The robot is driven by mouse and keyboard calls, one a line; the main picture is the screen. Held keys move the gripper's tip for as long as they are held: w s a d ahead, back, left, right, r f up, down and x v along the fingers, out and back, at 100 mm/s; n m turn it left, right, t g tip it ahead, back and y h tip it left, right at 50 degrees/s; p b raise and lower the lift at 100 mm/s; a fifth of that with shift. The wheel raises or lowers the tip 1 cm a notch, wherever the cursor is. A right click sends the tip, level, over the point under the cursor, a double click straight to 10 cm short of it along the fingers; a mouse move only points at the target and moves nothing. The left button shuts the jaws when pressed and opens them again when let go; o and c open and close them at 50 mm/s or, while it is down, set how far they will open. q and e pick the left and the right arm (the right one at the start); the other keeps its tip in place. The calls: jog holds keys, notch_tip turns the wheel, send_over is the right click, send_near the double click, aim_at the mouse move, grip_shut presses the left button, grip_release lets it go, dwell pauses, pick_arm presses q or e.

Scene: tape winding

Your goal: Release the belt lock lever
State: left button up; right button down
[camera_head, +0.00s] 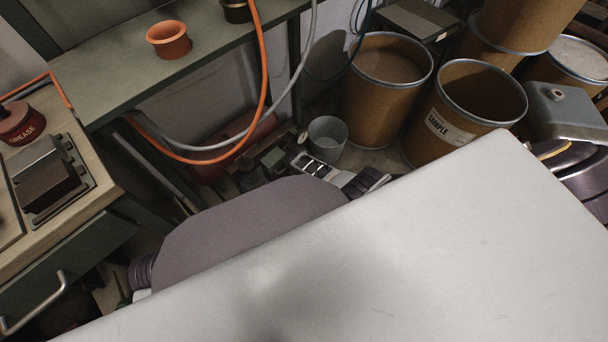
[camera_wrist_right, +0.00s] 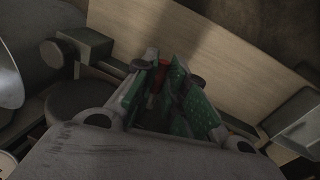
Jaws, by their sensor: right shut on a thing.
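My right gripper (camera_wrist_right: 160,95) shows in the right wrist view, with green pads on its fingers. It is shut on a narrow thing with a red part (camera_wrist_right: 154,86) between the pads. This looks like the belt lock lever, but the dark picture and the fingers hide most of it. My left gripper is not in view.
In the right wrist view, a pale wooden board (camera_wrist_right: 205,45) lies beyond the fingers, and a grey metal block (camera_wrist_right: 297,130) is at right. The head view shows a green bench (camera_head: 120,75), an orange hose (camera_head: 262,65), fibre drums (camera_head: 385,95) and a grey bucket (camera_head: 327,138).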

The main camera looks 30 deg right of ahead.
dwell(0.3)
jog(key=c, duration=1.8)
grip_release()
jog(key=shift+a, duration=0.1)
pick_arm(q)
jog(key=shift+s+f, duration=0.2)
pick_arm(e)
jog(key=shift+o, duration=0.3)
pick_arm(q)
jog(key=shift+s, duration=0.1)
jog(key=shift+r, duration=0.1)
pick_arm(e)
jog(key=shift+d, duration=0.2)
